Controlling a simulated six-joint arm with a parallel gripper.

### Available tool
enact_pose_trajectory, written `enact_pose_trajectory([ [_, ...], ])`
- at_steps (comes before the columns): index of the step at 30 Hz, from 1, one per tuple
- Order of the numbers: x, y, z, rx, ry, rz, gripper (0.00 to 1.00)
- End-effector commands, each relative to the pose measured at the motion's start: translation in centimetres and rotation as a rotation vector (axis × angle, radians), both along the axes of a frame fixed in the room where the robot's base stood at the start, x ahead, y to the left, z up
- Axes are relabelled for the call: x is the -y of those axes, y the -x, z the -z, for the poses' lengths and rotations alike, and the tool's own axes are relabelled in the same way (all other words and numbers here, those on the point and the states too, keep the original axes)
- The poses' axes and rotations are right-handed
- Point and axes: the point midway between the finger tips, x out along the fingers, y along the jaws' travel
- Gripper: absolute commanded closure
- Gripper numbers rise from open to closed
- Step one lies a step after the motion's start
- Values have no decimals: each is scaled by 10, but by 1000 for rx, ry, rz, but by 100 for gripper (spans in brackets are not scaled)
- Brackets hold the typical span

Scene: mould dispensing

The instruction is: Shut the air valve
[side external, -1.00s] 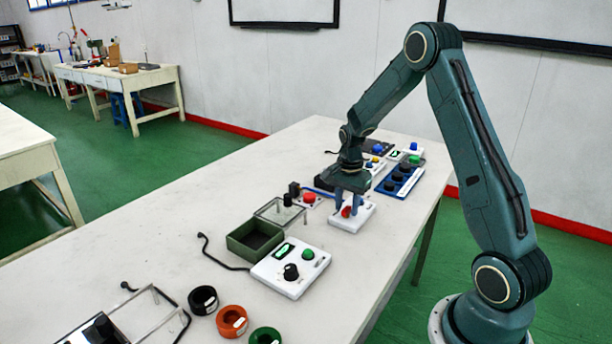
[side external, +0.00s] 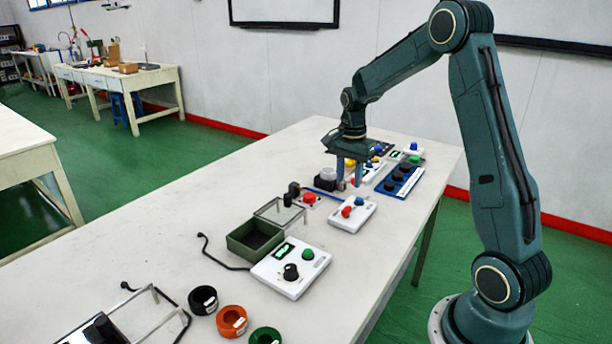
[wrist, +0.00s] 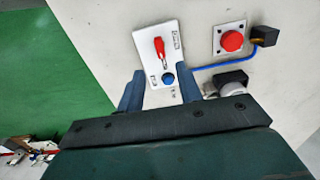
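A white panel (side external: 366,217) carries a red lever (side external: 347,211) and a blue knob (side external: 360,201). The panel also shows in the wrist view (wrist: 143,41), with the red lever (wrist: 160,46) lying roughly along its long side and the blue knob (wrist: 168,79) nearer my fingers. The panel's labels are too small to read, so which one is the air valve is not certain. My gripper (side external: 349,174) is open and empty, raised above the table and farther back than the panel. Its fingers (wrist: 160,90) touch neither control.
A red button box (side external: 309,199) with a blue tube (wrist: 210,66) sits left of the panel. A blue block with black knobs (side external: 399,179) stands behind right. A green tray (side external: 233,243) and a white control box (side external: 275,279) stand in front.

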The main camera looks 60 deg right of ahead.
Motion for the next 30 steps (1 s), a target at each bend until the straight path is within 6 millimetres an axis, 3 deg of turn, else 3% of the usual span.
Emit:
enact_pose_trajectory([
  [3,0,-1,-20,4,2,0,65],
  [10,0,0,-42,2,1,1,65],
  [30,-8,2,-55,11,7,-35,65],
])
